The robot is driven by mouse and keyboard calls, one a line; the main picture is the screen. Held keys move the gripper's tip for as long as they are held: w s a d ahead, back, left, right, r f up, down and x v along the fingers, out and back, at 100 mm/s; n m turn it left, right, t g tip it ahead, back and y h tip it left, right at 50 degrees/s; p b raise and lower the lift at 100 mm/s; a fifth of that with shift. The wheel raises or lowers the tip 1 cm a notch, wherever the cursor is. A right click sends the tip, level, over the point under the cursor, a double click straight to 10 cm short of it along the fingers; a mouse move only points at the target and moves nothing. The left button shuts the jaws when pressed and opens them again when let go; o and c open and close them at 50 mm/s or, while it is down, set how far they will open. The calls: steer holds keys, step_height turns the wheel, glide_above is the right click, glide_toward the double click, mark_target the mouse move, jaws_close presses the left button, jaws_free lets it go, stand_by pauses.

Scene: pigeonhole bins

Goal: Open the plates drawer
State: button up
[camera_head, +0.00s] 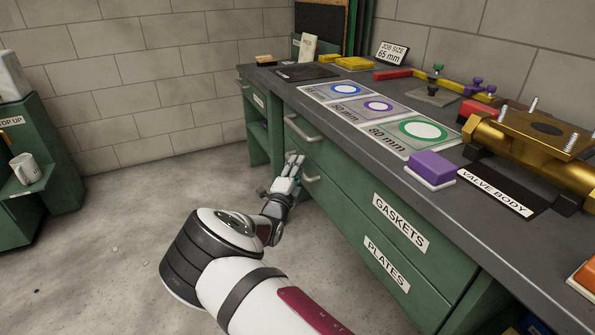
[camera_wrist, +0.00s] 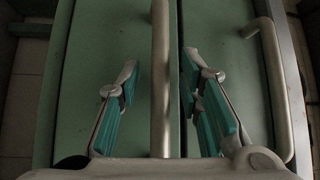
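The lower drawer front of the green bench carries the PLATES label (camera_head: 387,263). It looks flush with the drawer above, labelled GASKETS (camera_head: 400,222). My gripper (camera_head: 293,163) is at the drawer fronts, beside the lower bar handle (camera_head: 311,178). In the wrist view, my gripper (camera_wrist: 160,75) is open, with teal-padded fingers on either side of a pale bar handle (camera_wrist: 160,100). Gaps show between the bar and both fingers. This looks like the plates handle. A second handle (camera_wrist: 275,85) shows at the right of the wrist view, on the neighbouring drawer front.
The upper drawer's handle (camera_head: 302,129) is just above my gripper. The dark benchtop (camera_head: 440,187) holds gasket cards, a purple block (camera_head: 432,167) and a brass valve body (camera_head: 535,145). A green cabinet with a mug (camera_head: 26,168) stands left.

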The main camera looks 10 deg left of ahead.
jaws_close()
steer(key=s+a, duration=0.7)
steer(key=a, duration=0.4)
steer(key=s+a+b, duration=0.1)
steer(key=s+a, duration=0.7)
steer(key=a, duration=0.3)
steer(key=shift+f+b, duration=0.15)
steer(key=shift+b, duration=0.15)
jaws_free()
steer(key=v, duration=1.2)
